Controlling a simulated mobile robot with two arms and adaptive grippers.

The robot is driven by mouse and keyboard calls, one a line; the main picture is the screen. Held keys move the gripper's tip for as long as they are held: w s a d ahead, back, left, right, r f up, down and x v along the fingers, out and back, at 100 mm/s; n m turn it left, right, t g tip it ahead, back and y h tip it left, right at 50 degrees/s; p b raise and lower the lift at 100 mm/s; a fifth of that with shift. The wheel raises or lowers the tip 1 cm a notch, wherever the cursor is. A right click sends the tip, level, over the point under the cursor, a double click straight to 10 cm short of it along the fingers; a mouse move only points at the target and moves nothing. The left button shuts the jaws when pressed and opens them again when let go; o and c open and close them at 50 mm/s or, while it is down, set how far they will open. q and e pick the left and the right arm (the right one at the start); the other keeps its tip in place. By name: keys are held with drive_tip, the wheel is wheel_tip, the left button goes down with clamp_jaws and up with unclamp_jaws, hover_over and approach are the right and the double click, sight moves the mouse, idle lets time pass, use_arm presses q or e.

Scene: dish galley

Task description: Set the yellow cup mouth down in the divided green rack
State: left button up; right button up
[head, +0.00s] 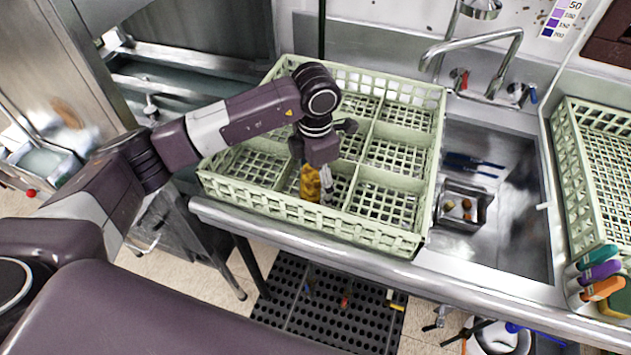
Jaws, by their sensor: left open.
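The divided green rack (310,216) stands on the steel counter, its compartments split by pale green walls. The yellow cup (309,184) is in the front middle compartment, directly below my left gripper. It looks roughly upright along its length, but its mouth and base are hidden, so I cannot tell which end is down. My left gripper (318,179) points down into that compartment, open, with a finger beside the cup on its right. The gripper body covers the cup's upper end. I cannot tell whether the fingers touch it. My right gripper is not in view.
A sink (505,205) with a small metal container (463,206) lies right of the rack, under a faucet (472,45). The other compartments of the divided rack look empty.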

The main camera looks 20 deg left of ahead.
use_arm(q)
drive_tip(key=shift+r, duration=0.25)
wheel_tip(320, 180, up, 10)
drive_tip(key=shift+r+b, duration=0.25)
drive_tip(key=shift+b, duration=0.95)
drive_tip(key=shift+r, duration=0.65)
